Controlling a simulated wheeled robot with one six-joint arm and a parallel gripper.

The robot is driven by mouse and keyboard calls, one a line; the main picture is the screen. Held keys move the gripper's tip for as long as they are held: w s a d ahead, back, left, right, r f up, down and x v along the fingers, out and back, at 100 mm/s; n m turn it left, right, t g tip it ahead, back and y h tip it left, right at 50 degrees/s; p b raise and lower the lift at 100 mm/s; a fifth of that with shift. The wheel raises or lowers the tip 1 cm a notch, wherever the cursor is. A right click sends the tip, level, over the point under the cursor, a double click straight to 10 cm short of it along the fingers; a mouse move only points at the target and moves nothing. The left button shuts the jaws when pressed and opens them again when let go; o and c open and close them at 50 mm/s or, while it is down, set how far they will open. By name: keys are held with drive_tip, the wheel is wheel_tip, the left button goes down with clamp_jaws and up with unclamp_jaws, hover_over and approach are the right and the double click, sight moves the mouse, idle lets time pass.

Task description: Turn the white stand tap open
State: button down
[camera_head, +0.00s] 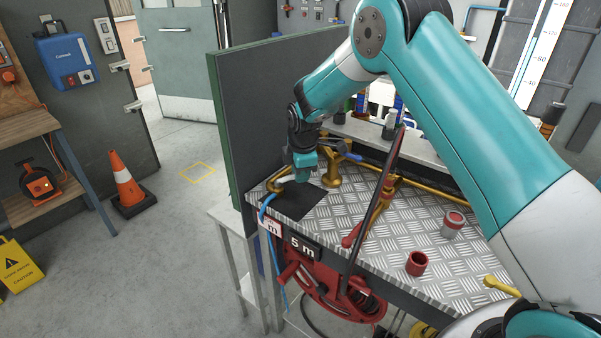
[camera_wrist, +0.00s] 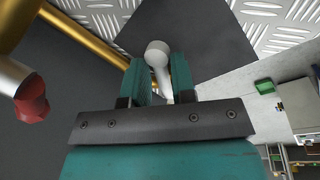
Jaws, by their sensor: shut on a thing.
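My gripper (camera_head: 305,172) reaches down over the dark mat near the far left corner of the metal bench. In the wrist view my gripper (camera_wrist: 164,80) is shut on a pale handle with a rounded end (camera_wrist: 157,52). I take this to be the white stand tap's lever; its shaft runs between the two teal fingers. A brass stand (camera_head: 332,172) is just right of the gripper.
A blue lever (camera_head: 347,156) tops the brass pipework. A dark panel (camera_head: 262,110) stands close on the left. A slanted dark bar (camera_head: 383,195), a red cup (camera_head: 417,263) and a red-topped grey part (camera_head: 453,224) are to the right. A red hose reel (camera_head: 330,297) hangs below.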

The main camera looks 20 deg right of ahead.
drive_tip(key=shift+w+r, duration=0.1)
drive_tip(key=c, duration=1.1)
unclamp_jaws()
drive_tip(key=s+r+b, duration=0.1)
drive_tip(key=r, duration=0.7)
drive_tip(key=s+r+b, duration=0.2)
drive_tip(key=r, duration=0.7)
drive_tip(key=shift+s+a, duration=0.15)
drive_tip(key=shift+s, duration=0.1)
drive_tip(key=shift+c, duration=0.2)
